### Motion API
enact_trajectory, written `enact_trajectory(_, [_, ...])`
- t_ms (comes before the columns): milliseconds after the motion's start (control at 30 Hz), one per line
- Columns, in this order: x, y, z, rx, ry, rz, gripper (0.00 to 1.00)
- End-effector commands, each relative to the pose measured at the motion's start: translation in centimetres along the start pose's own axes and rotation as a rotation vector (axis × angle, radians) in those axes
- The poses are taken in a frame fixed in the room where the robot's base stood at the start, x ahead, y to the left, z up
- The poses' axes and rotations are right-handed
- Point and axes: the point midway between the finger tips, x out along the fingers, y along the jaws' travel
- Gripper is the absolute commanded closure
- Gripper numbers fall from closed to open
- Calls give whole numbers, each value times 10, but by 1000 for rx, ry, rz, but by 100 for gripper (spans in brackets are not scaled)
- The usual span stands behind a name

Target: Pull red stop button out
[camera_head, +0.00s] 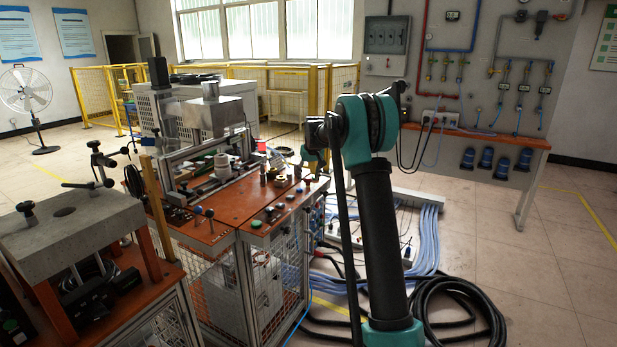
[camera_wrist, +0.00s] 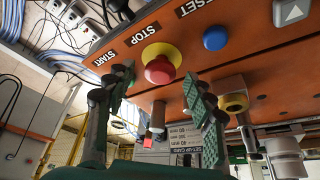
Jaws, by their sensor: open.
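The red stop button (camera_wrist: 159,70) is a round red mushroom head on a yellow collar, under the "STOP" label on an orange-brown panel in the wrist view. My gripper (camera_wrist: 160,98) shows there with its two green-padded fingers spread apart, one on each side of the button and slightly below it in the picture. Nothing is between the pads, and they do not appear to touch the button. In the head view my arm's end is over the right part of the orange bench (camera_head: 220,238); the red button cannot be made out there.
A blue button (camera_wrist: 215,38) labelled "RESET" and a grey arrow button (camera_wrist: 291,12) sit to the right on the panel. Metal fixtures (camera_wrist: 286,155) stand at lower right. Cables and hoses (camera_head: 430,240) lie on the floor beside the bench.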

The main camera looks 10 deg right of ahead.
Motion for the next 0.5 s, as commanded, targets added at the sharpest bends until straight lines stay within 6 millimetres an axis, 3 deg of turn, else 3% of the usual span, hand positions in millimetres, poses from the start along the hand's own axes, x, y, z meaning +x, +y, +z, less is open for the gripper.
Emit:
enact_trajectory(267, [2,0,0,0,0,0,46])
enact_trajectory(500, [1,0,0,0,0,0,75])
